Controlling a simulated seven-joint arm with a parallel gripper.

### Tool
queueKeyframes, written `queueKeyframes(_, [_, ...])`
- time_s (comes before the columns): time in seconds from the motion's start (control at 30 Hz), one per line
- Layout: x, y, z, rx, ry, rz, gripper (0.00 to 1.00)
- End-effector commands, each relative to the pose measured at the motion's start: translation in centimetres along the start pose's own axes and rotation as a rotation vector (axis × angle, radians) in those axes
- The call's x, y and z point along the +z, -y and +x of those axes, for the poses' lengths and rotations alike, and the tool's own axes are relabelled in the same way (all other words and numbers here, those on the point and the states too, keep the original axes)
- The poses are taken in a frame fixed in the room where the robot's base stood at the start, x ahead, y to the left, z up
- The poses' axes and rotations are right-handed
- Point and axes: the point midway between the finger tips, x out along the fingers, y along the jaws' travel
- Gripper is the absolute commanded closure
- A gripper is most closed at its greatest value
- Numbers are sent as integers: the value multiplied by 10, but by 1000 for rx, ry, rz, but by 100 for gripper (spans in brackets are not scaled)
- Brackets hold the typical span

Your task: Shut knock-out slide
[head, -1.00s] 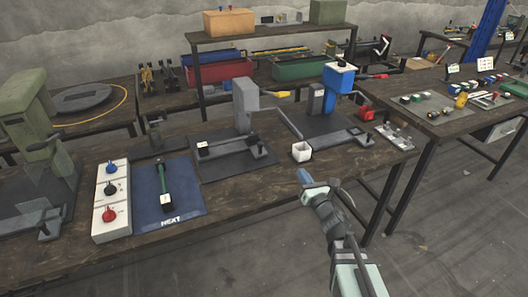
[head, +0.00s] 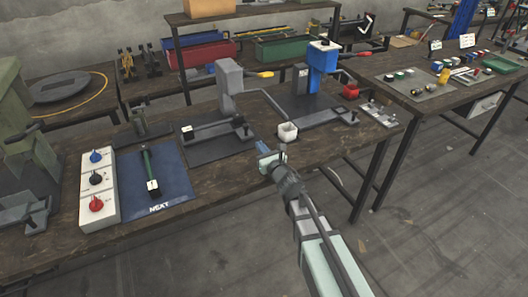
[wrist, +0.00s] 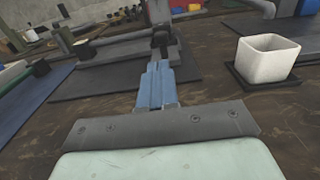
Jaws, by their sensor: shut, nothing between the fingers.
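No label naming the knock-out slide is readable. The grey press (head: 230,88) has a long dark slide bar (head: 212,129) across its base plate, with a white tag at the left and a black knob (head: 240,120) at the right end. The blue press (head: 322,68) has a similar low bar (head: 328,114) on its base. My gripper (head: 262,148) is shut and empty, over the bench's front edge, just in front of the grey press's plate. In the wrist view its blue fingers (wrist: 156,82) point at the black knob (wrist: 160,38), apart from it.
A white cup (head: 287,132) stands right of my gripper; in the wrist view it sits on a dark base (wrist: 263,82). Bare wood (head: 225,180) lies between.

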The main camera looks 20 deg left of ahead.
Motion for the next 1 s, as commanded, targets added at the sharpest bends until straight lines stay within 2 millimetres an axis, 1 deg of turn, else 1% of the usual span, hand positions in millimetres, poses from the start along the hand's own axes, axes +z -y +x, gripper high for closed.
queueKeyframes(0.03, [-1,0,13,1,1,0,100])
queueKeyframes(0.1, [-1,1,26,0,0,1,100])
queueKeyframes(0.4, [-1,1,78,0,0,1,100])
queueKeyframes(0.5, [-1,1,90,0,-1,1,100])
queueKeyframes(0.6, [-1,0,98,-1,-1,1,100])
queueKeyframes(0.7, [0,0,101,-1,-1,1,100])
queueKeyframes(1.0, [0,0,101,-1,-2,1,100])
